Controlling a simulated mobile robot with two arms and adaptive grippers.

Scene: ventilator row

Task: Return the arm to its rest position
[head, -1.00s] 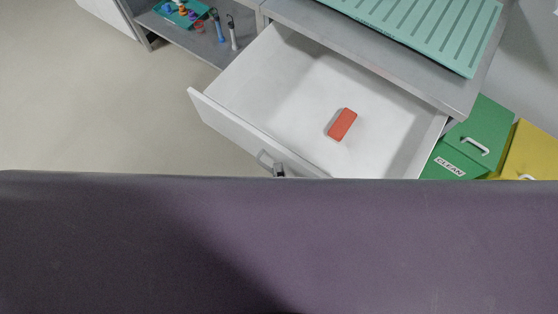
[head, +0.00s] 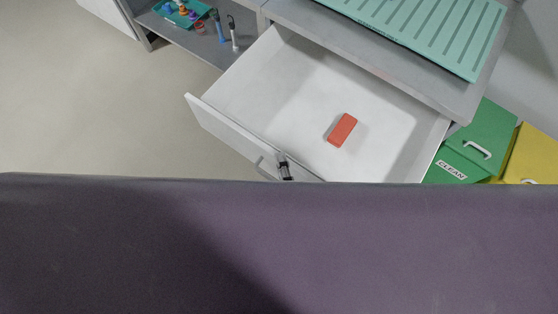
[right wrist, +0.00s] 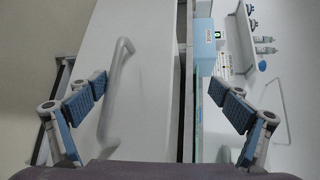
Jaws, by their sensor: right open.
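My right gripper (right wrist: 165,100) is open and empty in the right wrist view, with its two blue-padded fingers wide apart. The drawer front and its bar handle (right wrist: 116,78) lie between and beyond the fingers, nearer the left finger. In the head view only a small dark tip of the right gripper (head: 284,168) shows, beside the drawer handle (head: 264,168). The white drawer (head: 292,75) is pulled open, with a red-orange block (head: 342,130) lying inside. I cannot tell from the views whether the gripper touches the handle. My left gripper is not in view.
A grey cabinet top (head: 370,62) bears a green ribbed tray (head: 430,30). At the right stand a green bin (head: 484,134) marked CLEAN and a yellow bin (head: 535,155). A shelf (head: 182,35) at upper left holds small items. Open floor (head: 80,100) lies at left.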

